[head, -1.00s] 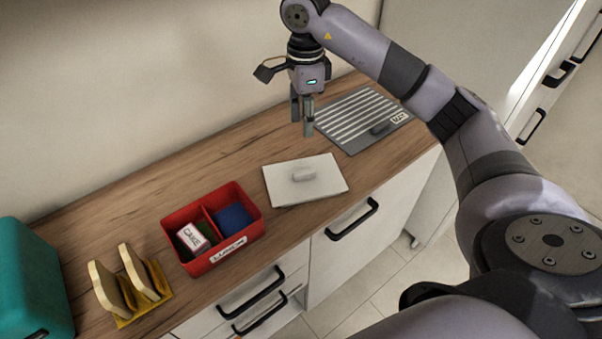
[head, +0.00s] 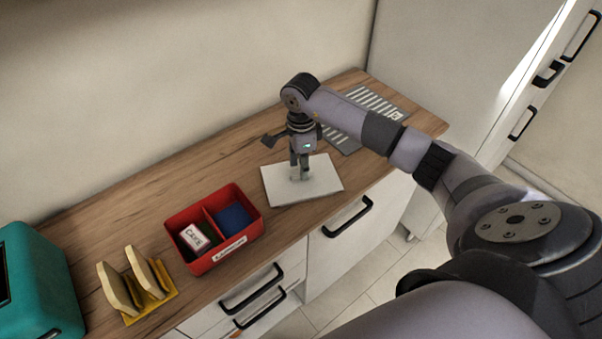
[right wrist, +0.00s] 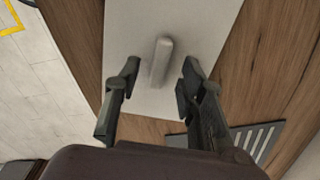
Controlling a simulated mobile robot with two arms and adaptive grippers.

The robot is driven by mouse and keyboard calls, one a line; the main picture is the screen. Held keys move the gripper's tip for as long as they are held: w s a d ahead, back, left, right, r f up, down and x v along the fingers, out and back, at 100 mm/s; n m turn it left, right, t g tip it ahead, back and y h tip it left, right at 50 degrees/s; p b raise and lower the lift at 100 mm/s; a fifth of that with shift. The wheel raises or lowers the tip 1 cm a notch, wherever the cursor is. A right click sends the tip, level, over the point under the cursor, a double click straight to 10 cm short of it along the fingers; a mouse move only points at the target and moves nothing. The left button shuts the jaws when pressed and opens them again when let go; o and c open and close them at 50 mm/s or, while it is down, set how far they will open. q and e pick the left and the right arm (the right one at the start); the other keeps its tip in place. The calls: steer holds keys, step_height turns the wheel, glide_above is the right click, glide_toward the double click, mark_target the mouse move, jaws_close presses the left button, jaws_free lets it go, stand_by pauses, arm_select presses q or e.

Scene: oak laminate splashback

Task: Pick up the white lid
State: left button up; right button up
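The white lid (head: 322,184) lies flat on the wooden counter, right of the red lunch box (head: 200,264). My right gripper (head: 299,177) is low over the lid's middle, fingers pointing down. In the right wrist view the lid (right wrist: 200,30) fills the upper middle, with its raised bar handle (right wrist: 161,62) between the two fingers. The right gripper (right wrist: 158,78) is open there, with a gap on each side of the handle. In the head view the fingers largely hide the handle. My left gripper is not in view.
The red box holds a cake packet (head: 194,236) and a blue item (head: 233,216). A grey striped mat (head: 345,140) lies behind my right arm. Bread slices in a yellow rack (head: 150,303) and a teal appliance (head: 40,285) stand at left. Drawer handles (head: 348,217) project below the counter's front edge.

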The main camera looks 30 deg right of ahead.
steer(key=shift+f, duration=0.9)
steer(key=shift+c, duration=0.2)
jaws_close()
